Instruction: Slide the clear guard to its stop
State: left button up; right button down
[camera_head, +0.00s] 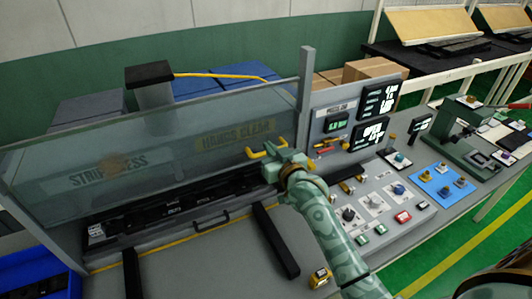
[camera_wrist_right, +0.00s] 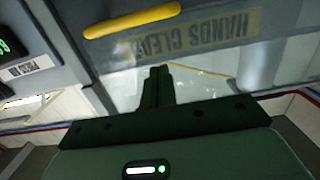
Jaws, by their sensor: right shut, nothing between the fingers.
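The clear guard (camera_head: 150,145) is a wide see-through panel standing across the left half of the head view, lettered "STRIP PRESS" and "HANDS CLEAR". A yellow handle (camera_head: 262,153) sits near its right end. My right gripper (camera_head: 283,163) is shut and empty right beside this handle. In the right wrist view the shut fingers (camera_wrist_right: 156,86) point at the guard (camera_wrist_right: 215,60), below the yellow handle (camera_wrist_right: 132,20); I cannot tell whether they touch the panel. My left gripper is not in view.
A grey post (camera_head: 306,85) stands at the guard's right end. A black slotted bed (camera_head: 175,200) lies behind the panel's lower part. A control panel with buttons and knobs (camera_head: 372,205) is to the right. A blue bin (camera_head: 38,283) is at lower left.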

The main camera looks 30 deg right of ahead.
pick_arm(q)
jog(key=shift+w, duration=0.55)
pick_arm(e)
jog(key=w+f, duration=0.1)
jog(key=f, duration=0.1)
jog(key=w+f, duration=0.1)
jog(key=f, duration=0.1)
jog(key=shift+w+f, duration=0.1)
jog(key=shift+w, duration=0.25)
pick_arm(q)
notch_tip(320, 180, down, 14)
jog(key=b, duration=1.4)
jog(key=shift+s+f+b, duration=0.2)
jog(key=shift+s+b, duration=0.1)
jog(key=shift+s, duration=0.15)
pick_arm(e)
notch_tip(320, 180, down, 21)
jog(key=shift+s, duration=0.15)
